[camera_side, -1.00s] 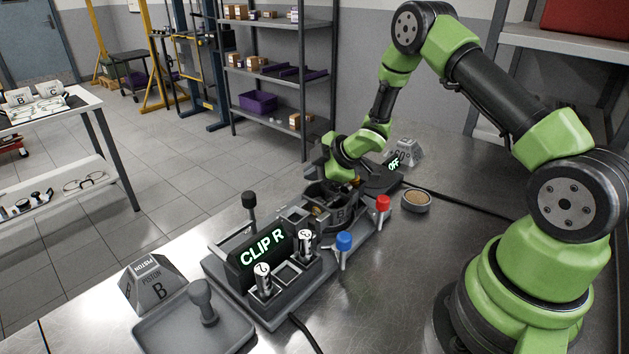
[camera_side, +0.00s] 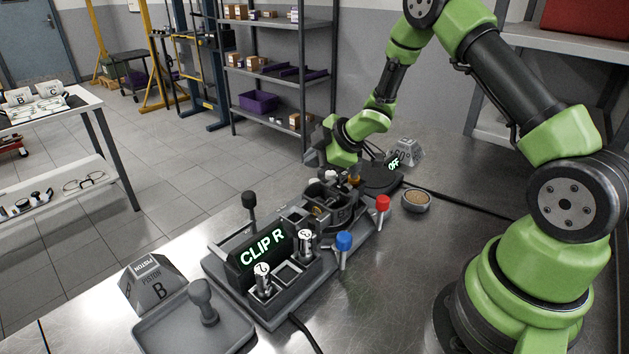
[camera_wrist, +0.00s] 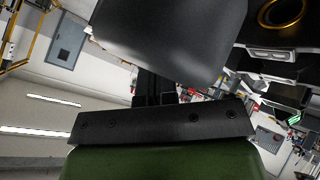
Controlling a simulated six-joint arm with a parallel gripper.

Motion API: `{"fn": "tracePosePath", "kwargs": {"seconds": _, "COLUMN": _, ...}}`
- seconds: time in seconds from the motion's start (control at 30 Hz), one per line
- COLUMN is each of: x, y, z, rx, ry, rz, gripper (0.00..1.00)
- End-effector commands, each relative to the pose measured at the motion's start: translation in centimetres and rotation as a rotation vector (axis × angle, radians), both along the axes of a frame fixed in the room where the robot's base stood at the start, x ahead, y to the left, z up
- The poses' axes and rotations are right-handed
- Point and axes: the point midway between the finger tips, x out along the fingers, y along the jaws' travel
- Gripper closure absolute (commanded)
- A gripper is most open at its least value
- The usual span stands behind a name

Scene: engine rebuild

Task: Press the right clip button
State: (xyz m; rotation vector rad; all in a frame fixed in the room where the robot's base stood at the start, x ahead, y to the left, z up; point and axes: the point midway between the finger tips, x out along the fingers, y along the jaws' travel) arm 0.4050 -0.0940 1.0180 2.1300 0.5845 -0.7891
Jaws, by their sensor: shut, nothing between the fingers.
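The dark fixture (camera_side: 268,283) on the bench shows "CLIP R" on its lit display (camera_side: 262,250). Its round dark housing (camera_side: 345,207) stands at the rear. A small white part (camera_side: 331,176) and an orange-yellow part (camera_side: 354,180) show at the housing's far edge; I cannot tell which is the right clip button. My gripper (camera_side: 346,170) is just above and behind the housing, shut and empty; its fingertips are hard to make out. In the wrist view, dark gripper parts fill the middle, and a gold ring (camera_wrist: 283,12) shows top right. No button is clear there.
A blue-topped knob (camera_side: 344,241) and a red-topped knob (camera_side: 383,203) stand right of the fixture. A round bowl (camera_side: 416,200) and a dark unit reading "OFF" (camera_side: 393,161) lie farther back. A piston B block (camera_side: 152,284) and a tray (camera_side: 180,330) are front left.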

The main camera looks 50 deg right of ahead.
Motion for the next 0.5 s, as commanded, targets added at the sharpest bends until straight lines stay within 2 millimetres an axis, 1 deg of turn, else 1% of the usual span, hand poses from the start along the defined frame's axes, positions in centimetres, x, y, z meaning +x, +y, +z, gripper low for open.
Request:
{"fn": "tracePosePath", "kwargs": {"seconds": 0.1, "x": 0.1, "y": 0.0, "z": 1.3, "rx": -0.002, "ry": -0.003, "rz": 0.002, "gripper": 1.0}}
{"fn": "tracePosePath", "kwargs": {"seconds": 0.2, "x": 0.0, "y": 0.0, "z": 2.0, "rx": -0.001, "ry": -0.002, "rz": 0.001, "gripper": 1.0}}
{"fn": "tracePosePath", "kwargs": {"seconds": 0.3, "x": 0.0, "y": 0.0, "z": 2.4, "rx": 0.0, "ry": -0.002, "rz": 0.001, "gripper": 1.0}}
{"fn": "tracePosePath", "kwargs": {"seconds": 0.5, "x": 0.0, "y": 0.0, "z": 2.5, "rx": -0.001, "ry": 0.0, "rz": 0.001, "gripper": 1.0}}
